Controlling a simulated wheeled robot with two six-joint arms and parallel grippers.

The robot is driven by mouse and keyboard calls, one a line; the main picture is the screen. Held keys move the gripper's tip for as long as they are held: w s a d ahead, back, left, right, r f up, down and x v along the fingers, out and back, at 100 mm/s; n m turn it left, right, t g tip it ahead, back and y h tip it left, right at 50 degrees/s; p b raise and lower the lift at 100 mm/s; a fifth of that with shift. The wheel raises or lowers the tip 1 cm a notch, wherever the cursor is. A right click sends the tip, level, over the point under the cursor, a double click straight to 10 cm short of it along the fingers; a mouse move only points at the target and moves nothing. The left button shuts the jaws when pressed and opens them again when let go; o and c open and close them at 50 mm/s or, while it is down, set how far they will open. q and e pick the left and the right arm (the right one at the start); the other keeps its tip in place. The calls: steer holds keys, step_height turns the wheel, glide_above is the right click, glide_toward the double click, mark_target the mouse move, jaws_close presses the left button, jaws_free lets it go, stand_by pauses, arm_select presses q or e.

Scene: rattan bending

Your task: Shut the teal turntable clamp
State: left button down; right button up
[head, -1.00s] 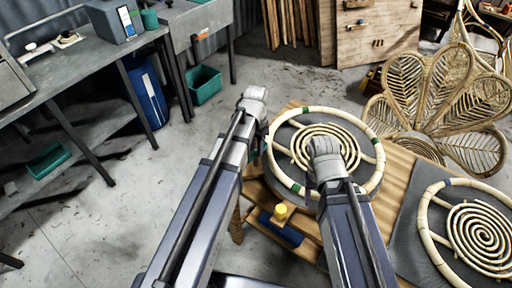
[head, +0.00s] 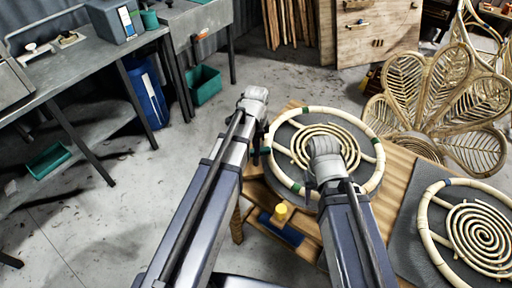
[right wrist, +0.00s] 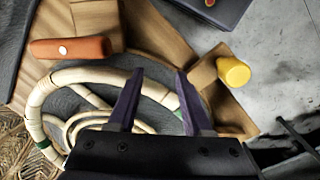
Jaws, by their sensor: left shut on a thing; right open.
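The rattan hoop (head: 318,150) lies on a dark round turntable (head: 285,135), with a cane spiral inside it. My left gripper (head: 264,142) is at the hoop's left edge. It is shut on a small dark green part that seems to be the teal turntable clamp; the arm hides most of it and I cannot tell its lever's angle. My right gripper (head: 326,158) is over the hoop, its tips hidden in the head view. In the right wrist view the right gripper (right wrist: 158,74) is open and empty, its fingers over the hoop (right wrist: 88,76).
A yellow knob (head: 282,209) stands by a blue block (head: 280,230) on the wooden table's near edge; the knob (right wrist: 233,71) and an orange handle (right wrist: 68,47) show in the right wrist view. A second spiral (head: 482,235) lies right. A woven chair (head: 440,105) stands behind.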

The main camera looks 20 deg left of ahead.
stand_by(0.5)
arm_select(q)
steer(key=c, duration=0.6)
jaws_free()
steer(key=shift+r, duration=0.15)
step_height(320, 180, up, 8)
steer(key=p, duration=0.8)
steer(key=shift+f, duration=0.2)
steer(key=shift+f, duration=0.1)
steer(key=s+d+n+y, duration=0.1)
steer(key=s+d+n, duration=0.8)
steer(key=s, duration=0.5)
steer(key=shift+s+d, duration=0.2)
steer(key=shift+d, duration=0.6)
